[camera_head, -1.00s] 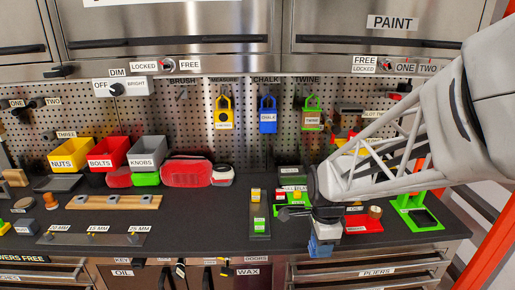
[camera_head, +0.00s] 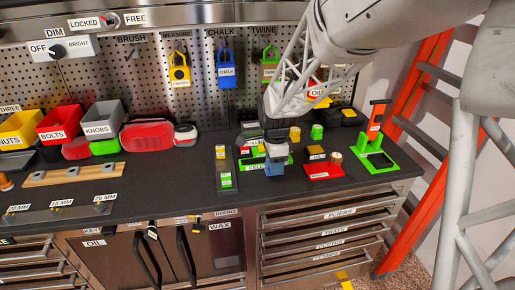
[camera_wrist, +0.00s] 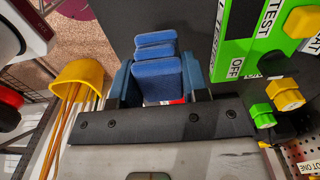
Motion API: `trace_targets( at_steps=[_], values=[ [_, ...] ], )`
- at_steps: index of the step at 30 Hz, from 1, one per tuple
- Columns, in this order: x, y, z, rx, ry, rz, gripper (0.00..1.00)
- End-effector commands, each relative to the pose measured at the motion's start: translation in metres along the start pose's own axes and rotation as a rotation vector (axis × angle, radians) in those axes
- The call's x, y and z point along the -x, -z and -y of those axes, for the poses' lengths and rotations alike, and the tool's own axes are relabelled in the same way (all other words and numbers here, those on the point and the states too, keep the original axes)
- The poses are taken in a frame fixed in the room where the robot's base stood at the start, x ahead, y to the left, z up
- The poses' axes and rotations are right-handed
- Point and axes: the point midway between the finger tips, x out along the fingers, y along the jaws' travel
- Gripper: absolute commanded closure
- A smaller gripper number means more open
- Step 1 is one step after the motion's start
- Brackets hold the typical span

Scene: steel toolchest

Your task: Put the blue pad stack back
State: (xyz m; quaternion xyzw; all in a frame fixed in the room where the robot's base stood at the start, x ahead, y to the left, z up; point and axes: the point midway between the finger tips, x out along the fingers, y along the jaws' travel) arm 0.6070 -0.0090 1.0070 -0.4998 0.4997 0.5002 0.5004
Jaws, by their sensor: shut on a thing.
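The blue pad stack (camera_wrist: 155,75) shows in the wrist view as several blue pads, one behind the other, between my gripper's two blue-grey fingers. My gripper (camera_wrist: 160,82) is shut on it. In the head view my gripper (camera_head: 274,167) is low over the front part of the dark counter, in front of a green labelled base (camera_head: 256,163). The pads cannot be told from the fingers there. A green panel (camera_wrist: 235,45) marked TEST and OFF is right of the stack in the wrist view. Whether the stack touches the counter is unclear.
A narrow dark tray with small blocks (camera_head: 223,170) stands left of my gripper. A red base (camera_head: 322,170) and a green stand (camera_head: 378,160) stand to its right. A yellow cup (camera_wrist: 80,75) with thin sticks shows in the wrist view.

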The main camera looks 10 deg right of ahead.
Motion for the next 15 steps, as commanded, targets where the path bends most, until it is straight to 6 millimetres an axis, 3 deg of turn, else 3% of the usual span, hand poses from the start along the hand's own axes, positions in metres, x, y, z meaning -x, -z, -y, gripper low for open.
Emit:
trace_targets(
  at_steps=[6, 15],
  values=[
    [-0.002, 0.000, 0.014, 0.000, 0.000, 0.000, 0.80],
    [-0.002, 0.000, 0.015, 0.000, 0.000, 0.000, 0.80]
  ],
)
